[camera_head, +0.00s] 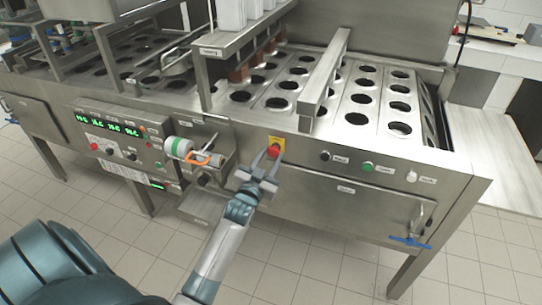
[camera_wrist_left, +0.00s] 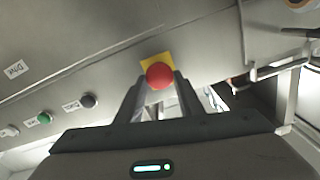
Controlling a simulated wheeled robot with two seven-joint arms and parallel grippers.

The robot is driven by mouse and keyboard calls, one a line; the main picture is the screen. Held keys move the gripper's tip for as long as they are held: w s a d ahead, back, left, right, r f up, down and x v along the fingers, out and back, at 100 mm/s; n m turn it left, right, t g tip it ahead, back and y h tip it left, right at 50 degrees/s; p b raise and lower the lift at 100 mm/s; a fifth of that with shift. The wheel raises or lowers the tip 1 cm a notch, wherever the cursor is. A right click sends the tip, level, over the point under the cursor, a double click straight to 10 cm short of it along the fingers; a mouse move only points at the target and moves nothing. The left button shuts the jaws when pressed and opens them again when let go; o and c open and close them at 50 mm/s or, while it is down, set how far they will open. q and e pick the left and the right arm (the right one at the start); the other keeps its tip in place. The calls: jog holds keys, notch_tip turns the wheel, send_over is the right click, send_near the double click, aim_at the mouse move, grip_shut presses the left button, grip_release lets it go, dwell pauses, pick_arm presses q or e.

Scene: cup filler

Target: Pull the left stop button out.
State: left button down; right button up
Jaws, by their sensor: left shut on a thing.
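The red stop button (camera_head: 273,151) sits on a yellow square plate (camera_head: 277,142) on the machine's steel front. In the left wrist view the round red button (camera_wrist_left: 160,75) shows between the two fingertips, with the yellow plate (camera_wrist_left: 152,62) behind it. My left gripper (camera_head: 265,160) is at the front panel, with one finger on each side of the button, shut on it. In the left wrist view the fingers (camera_wrist_left: 159,85) partly hide the plate's sides. My right gripper is in neither view.
Right of the button are a black knob (camera_head: 325,156), a green button (camera_head: 367,166) and a white button (camera_head: 411,176). Left of it are an orange handle (camera_head: 205,160) and a control panel (camera_head: 120,140) with displays. A blue-handled valve (camera_head: 411,242) sticks out lower right.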

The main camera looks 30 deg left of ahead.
pick_arm(q)
jog(key=c, duration=1.5)
grip_release()
jog(key=shift+s+f, duration=0.1)
jog(key=shift+f, duration=0.05)
jog(key=o, duration=0.3)
jog(key=shift+s, duration=0.1)
jog(key=shift+s+r, duration=0.1)
jog(key=shift+r, duration=0.1)
jog(key=shift+f, duration=0.1)
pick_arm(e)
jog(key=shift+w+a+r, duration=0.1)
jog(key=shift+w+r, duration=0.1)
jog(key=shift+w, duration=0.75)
pick_arm(q)
jog(key=shift+s+d, duration=0.15)
jog(key=shift+s, duration=0.25)
jog(key=b+v, duration=0.3)
jog(key=v, duration=1.3)
jog(key=shift+s, duration=0.3)
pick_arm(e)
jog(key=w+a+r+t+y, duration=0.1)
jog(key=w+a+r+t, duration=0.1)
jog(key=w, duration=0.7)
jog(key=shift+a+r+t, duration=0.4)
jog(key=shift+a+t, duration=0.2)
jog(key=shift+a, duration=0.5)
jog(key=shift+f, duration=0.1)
